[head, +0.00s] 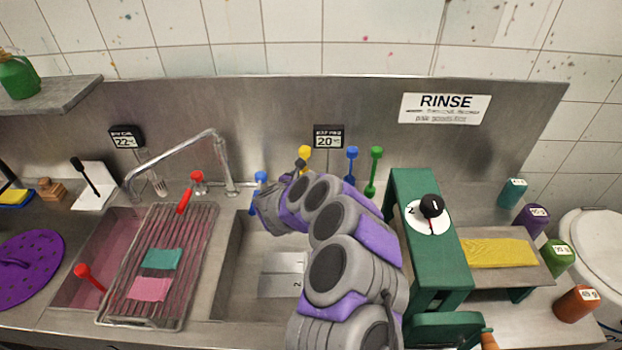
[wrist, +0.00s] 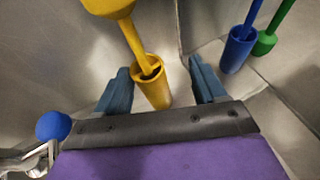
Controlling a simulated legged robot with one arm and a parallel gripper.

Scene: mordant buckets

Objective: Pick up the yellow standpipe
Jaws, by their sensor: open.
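The yellow standpipe (wrist: 151,88) has a wide foot, a thin stem and a rounded top. In the wrist view it leans up and left, with its foot showing between my open fingers. My gripper (wrist: 161,84) is open around this lower part, one blue-grey finger on each side, with a gap to each. I cannot tell the depth between the fingers and the pipe. In the head view only the top of the yellow standpipe (head: 305,153) shows behind my arm, which hides the rest of it.
A blue standpipe (head: 351,160) and a green one (head: 374,165) stand to the right. A blue knob (head: 260,177) is close to the left. A tap (head: 222,160) and a wire rack (head: 190,235) are further left. A green press (head: 425,230) stands at the right.

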